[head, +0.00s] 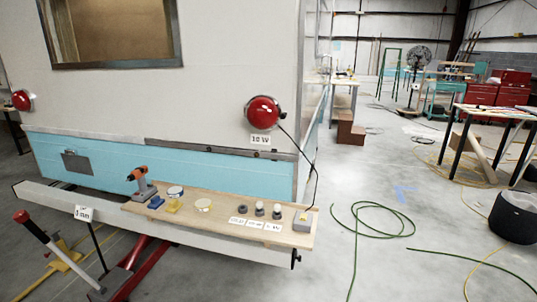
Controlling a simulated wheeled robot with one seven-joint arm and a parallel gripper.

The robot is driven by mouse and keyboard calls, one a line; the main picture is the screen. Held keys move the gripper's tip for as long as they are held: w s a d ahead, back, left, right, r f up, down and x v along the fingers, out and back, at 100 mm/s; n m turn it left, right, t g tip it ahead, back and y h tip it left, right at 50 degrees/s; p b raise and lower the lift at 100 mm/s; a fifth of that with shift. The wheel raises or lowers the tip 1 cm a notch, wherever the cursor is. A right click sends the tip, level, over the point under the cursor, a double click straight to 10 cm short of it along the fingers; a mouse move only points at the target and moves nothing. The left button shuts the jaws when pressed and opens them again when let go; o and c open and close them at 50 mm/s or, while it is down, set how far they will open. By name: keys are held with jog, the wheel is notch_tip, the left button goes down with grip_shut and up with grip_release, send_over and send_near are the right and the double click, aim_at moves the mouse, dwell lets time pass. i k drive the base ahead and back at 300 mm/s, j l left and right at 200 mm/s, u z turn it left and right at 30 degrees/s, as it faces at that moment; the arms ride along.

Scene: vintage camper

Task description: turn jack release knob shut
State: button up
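A red floor jack (128,263) is at the lower left in the head view, partly under the pale bumper beam (70,201) of the camper. The lower part of the jack is cut off by the bottom edge of the picture. I cannot clearly pick out which part is the release knob, or whether it is open or shut. My gripper is not in view.
A wooden board (178,217) on the beam holds a drill (141,184), jars and small labelled parts. Yellow stand parts (66,252) lie beside the jack. A green hose (380,207) and a black bucket (513,218) are on the floor at right; bare floor lies between.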

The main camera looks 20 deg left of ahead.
aim_at(21, 216)
jog(key=i+u, duration=0.2)
jog(key=i, duration=0.4)
jog(key=i+l+u, duration=0.2)
jog(key=i, duration=0.4)
jog(key=i+l+u, duration=0.15)
jog(key=i, duration=0.45)
jog(key=i+j+u, duration=0.25)
jog(key=i+u, duration=0.15)
jog(key=i+j+u, duration=0.1)
jog(key=i+u, duration=0.75)
jog(key=i+l+u, duration=0.15)
jog(key=i+u, duration=0.5)
jog(key=i, duration=0.2)
